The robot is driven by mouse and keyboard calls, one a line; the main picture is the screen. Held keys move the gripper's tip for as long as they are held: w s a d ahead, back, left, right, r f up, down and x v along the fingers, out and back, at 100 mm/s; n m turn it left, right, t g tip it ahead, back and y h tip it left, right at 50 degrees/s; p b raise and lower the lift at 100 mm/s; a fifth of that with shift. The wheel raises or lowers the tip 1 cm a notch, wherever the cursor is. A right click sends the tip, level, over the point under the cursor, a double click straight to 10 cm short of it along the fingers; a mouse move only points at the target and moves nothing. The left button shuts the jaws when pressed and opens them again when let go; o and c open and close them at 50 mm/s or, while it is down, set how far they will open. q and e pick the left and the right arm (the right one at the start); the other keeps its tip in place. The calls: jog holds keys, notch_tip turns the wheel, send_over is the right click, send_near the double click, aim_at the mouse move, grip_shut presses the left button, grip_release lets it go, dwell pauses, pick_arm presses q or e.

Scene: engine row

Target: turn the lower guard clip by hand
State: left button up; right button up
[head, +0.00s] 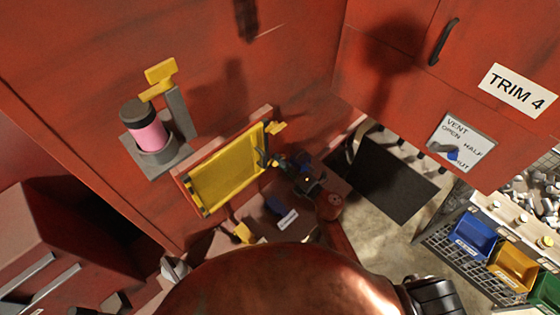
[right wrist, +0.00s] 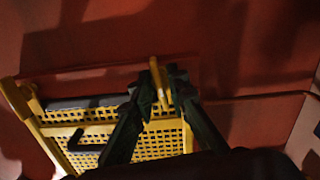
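A yellow mesh guard (head: 228,172) in a red frame is mounted low on the red machine. A small yellow clip (head: 277,128) shows at its upper right corner. My right gripper (head: 280,162) is at the guard's right end, and its dark fingers cover part of that edge. In the right wrist view, my right gripper (right wrist: 160,82) has its fingertips on both sides of a yellow clip (right wrist: 158,88), which I take to be the lower guard clip. The fingers look closed on it. The mesh guard (right wrist: 160,143) lies behind the fingers. My left gripper is not in view.
A pink cylinder (head: 148,132) with a dark cap stands in a grey bracket at left, below a yellow lever (head: 159,78). A vent selector plate (head: 462,141) is at right. Blue (head: 472,236) and yellow bins (head: 513,268) stand at lower right. My copper-coloured body fills the bottom middle.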

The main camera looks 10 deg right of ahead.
grip_shut()
jog(key=shift+m+p, duration=0.5)
jog(key=shift+m, duration=0.5)
jog(key=shift+o, duration=2)
grip_release()
